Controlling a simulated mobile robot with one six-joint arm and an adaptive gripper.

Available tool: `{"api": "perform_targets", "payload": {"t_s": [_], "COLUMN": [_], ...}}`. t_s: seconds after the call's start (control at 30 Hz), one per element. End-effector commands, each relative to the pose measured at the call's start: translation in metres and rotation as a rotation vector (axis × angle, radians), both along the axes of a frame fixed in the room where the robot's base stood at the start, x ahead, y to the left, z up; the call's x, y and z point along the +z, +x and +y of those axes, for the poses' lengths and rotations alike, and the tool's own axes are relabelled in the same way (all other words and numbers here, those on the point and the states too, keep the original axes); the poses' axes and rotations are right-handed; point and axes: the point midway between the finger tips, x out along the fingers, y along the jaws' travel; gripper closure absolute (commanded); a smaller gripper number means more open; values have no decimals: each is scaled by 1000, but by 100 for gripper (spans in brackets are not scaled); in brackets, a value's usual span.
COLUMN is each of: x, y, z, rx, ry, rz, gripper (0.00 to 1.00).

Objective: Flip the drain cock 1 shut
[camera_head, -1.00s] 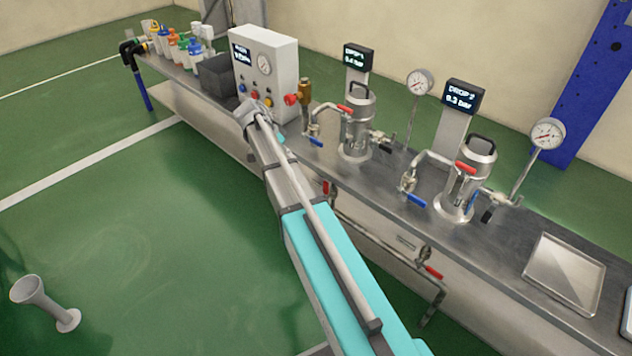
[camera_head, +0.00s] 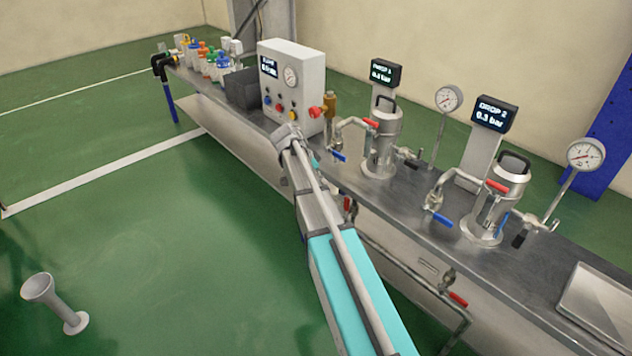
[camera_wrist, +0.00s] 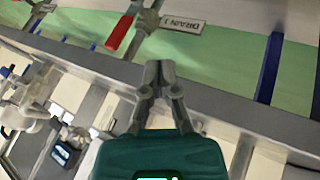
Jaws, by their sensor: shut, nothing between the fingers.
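The drain cock 1 (camera_wrist: 147,18) shows at the top of the wrist view, with a red lever (camera_wrist: 118,33) and a "DRAIN 1" label (camera_wrist: 182,22) beside it. In the head view, a red lever (camera_head: 347,204) under the bench edge is partly hidden by my arm. My gripper (camera_wrist: 158,68) is shut and empty. In the wrist view its fingertips are below and to the right of the red lever, apart from it in the picture. Its fingers are hidden in the head view.
The steel bench (camera_head: 420,205) carries the DROP 1 vessel (camera_head: 382,145), the DROP 2 vessel (camera_head: 490,205) and a control box (camera_head: 300,75). A second red-levered cock (camera_head: 457,299) hangs below the bench front. The green floor before the bench is mostly clear.

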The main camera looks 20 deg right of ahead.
Motion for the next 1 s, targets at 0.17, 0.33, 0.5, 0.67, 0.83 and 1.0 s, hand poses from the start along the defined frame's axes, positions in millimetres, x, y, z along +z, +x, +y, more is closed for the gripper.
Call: {"api": "perform_targets", "payload": {"t_s": [0.17, 0.33, 0.5, 0.67, 0.83, 1.0], "x": [-18, -31, -35, -34, -34, -34], "y": [-6, -11, -25, -41, -50, -51], "z": [-9, -17, -25, -30, -34, -35], "rx": [0, -1, 0, 1, 1, 1], "ry": [0, 0, 0, 1, 1, 1], "rz": [0, -1, 0, 0, 0, 0], "gripper": [100, 100, 100, 100, 100, 100]}}
